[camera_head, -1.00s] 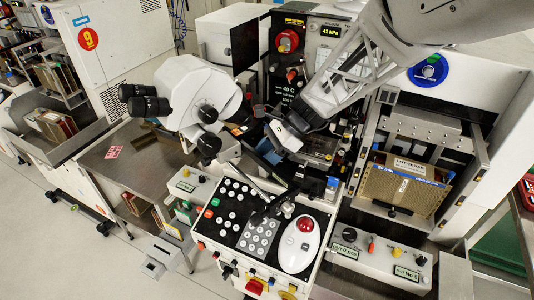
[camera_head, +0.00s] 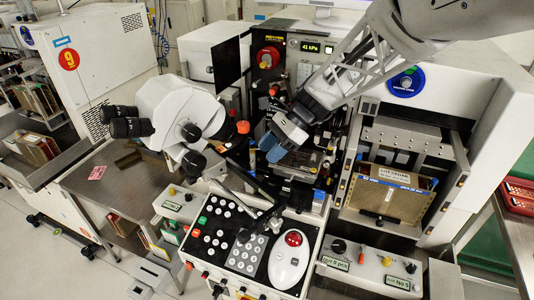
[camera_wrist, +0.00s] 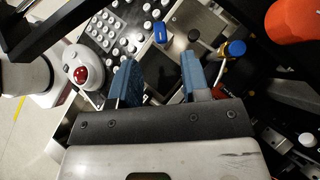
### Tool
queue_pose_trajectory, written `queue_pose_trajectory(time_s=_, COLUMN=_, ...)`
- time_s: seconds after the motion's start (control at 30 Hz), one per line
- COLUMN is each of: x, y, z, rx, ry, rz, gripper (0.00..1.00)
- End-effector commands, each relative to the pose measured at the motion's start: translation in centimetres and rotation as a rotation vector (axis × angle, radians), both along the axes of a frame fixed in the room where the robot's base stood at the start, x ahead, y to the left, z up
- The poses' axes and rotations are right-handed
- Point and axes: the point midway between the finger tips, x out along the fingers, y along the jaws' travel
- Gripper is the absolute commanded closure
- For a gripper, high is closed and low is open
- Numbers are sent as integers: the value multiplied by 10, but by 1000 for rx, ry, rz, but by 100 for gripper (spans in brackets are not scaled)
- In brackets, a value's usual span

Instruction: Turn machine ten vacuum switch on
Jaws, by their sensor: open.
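I cannot make out which control is the vacuum switch; the arm and gripper hide part of this panel. My gripper (camera_head: 271,149) has blue fingers and is in front of the panel, above the work area and right of the microscope. In the wrist view my gripper (camera_wrist: 157,78) is open with nothing between its fingers. Beyond them are a keypad (camera_wrist: 100,38) and a red trackball (camera_wrist: 81,74).
The white microscope (camera_head: 180,115) stands close left of my gripper. The button console (camera_head: 225,235) is below it. A magazine box (camera_head: 392,195) sits at the right. A large orange-red part (camera_wrist: 295,20) is close at the wrist view's upper right. Machine nine (camera_head: 95,70) stands at the left.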

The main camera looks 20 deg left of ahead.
Motion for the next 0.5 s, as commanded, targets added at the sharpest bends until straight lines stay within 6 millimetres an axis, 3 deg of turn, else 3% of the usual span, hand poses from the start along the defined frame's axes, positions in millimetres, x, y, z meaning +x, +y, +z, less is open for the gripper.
queue_pose_trajectory(time_s=0.3, x=1, y=-1, z=1, rx=0, ry=0, rz=0, gripper=57)
queue_pose_trajectory(time_s=0.37, x=1, y=-1, z=1, rx=0, ry=0, rz=-1, gripper=50)
queue_pose_trajectory(time_s=0.5, x=-3, y=-2, z=2, rx=0, ry=-2, rz=-42, gripper=50)
